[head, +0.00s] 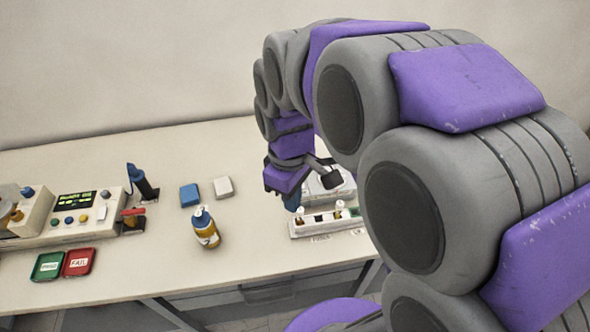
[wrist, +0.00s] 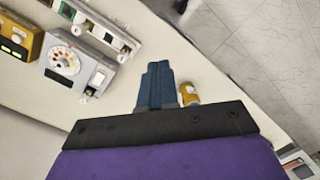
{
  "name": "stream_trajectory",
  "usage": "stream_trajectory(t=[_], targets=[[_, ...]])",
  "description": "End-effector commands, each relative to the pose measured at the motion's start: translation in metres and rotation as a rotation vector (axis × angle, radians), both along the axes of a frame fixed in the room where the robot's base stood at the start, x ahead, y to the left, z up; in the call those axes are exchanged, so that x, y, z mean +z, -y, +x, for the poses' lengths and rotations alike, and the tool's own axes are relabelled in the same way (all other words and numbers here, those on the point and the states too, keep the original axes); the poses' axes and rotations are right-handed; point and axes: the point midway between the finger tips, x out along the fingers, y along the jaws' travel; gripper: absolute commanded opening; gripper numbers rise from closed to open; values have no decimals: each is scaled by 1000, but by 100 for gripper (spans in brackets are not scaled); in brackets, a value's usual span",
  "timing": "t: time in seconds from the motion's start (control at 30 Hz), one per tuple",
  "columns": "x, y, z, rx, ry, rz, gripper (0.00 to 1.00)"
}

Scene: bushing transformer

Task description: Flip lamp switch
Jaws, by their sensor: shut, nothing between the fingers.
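My gripper (head: 292,203) has its blue fingers pointing down over the table, by the left end of a white strip unit (head: 325,221). In the wrist view its fingers (wrist: 157,82) are pressed together and empty. A grey box with a white dial (wrist: 64,60) lies left of the fingers, and a pale rocker-like part (wrist: 98,77) sits on its edge. In the head view, a control panel (head: 82,215) at the left has a lit green display, coloured buttons and a pale switch-like part (head: 101,213). I cannot tell which part is the lamp switch.
Green (head: 47,266) and red (head: 79,262) trays lie before the panel. A dark-blue tool (head: 143,184) stands beside the panel. The table's front middle is clear.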

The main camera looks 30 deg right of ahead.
Motion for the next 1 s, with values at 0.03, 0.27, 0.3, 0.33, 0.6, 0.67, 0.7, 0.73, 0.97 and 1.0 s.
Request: stream_trajectory(t=[0.03, 0.27, 0.3, 0.33, 0.6, 0.67, 0.7, 0.73, 0.97, 1.0], targets=[[-5, 6, 15, 43, 2, 5, 0], [-14, 34, 79, 271, 40, 21, 0], [-17, 39, 89, 311, 44, 23, 0], [-19, 43, 97, 340, 49, 23, 0], [-40, 87, 159, 579, 83, 21, 0], [-44, 95, 169, 620, 89, 17, 0], [-46, 100, 174, 643, 92, 15, 0], [-48, 104, 178, 658, 93, 13, 0], [-53, 116, 190, 723, 99, 9, 0], [-53, 117, 191, 725, 99, 8, 0]])
